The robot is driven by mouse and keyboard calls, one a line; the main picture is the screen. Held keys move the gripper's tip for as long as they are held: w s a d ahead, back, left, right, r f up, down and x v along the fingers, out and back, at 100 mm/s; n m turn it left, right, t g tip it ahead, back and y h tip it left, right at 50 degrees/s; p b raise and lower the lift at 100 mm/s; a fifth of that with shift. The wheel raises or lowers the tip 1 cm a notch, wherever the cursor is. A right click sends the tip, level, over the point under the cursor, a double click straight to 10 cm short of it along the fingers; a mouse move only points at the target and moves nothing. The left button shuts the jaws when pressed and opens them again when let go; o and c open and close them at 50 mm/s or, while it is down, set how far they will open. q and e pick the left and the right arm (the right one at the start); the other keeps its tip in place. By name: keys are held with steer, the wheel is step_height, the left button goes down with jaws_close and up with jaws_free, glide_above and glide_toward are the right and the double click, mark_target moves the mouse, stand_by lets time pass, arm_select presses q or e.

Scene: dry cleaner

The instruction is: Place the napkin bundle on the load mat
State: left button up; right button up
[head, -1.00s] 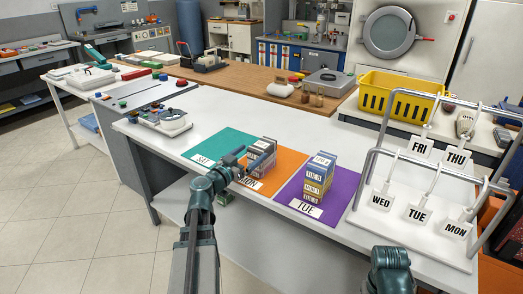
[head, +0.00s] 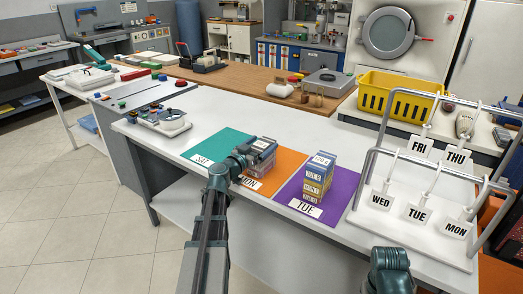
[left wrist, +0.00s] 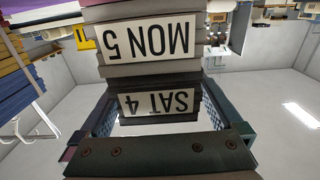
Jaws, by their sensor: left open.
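A stack of grey bundles (head: 264,168) stands on the orange mat (head: 286,164) marked MON. My left gripper (head: 257,152) is at the top of this stack and hides part of it. In the left wrist view the labels appear upside down: a bundle marked SAT 4 (left wrist: 157,103) lies between the open fingers of my left gripper (left wrist: 160,112), and a bundle marked MON 5 (left wrist: 150,40) is beyond it. I cannot tell whether the fingers touch the bundle. No mat is labelled load. My right gripper is not visible; only part of my right arm shows.
A blue and yellow stack (head: 317,178) stands on the purple mat (head: 342,186) marked TUE, close to the right. The green mat (head: 227,142) marked SAT looks bare. A metal rack (head: 420,170) with day tags stands at the right, with a yellow basket (head: 398,97) behind it.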

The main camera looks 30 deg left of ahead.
arm_select(q)
steer(key=c, duration=1.3)
steer(key=shift+r, duration=0.15)
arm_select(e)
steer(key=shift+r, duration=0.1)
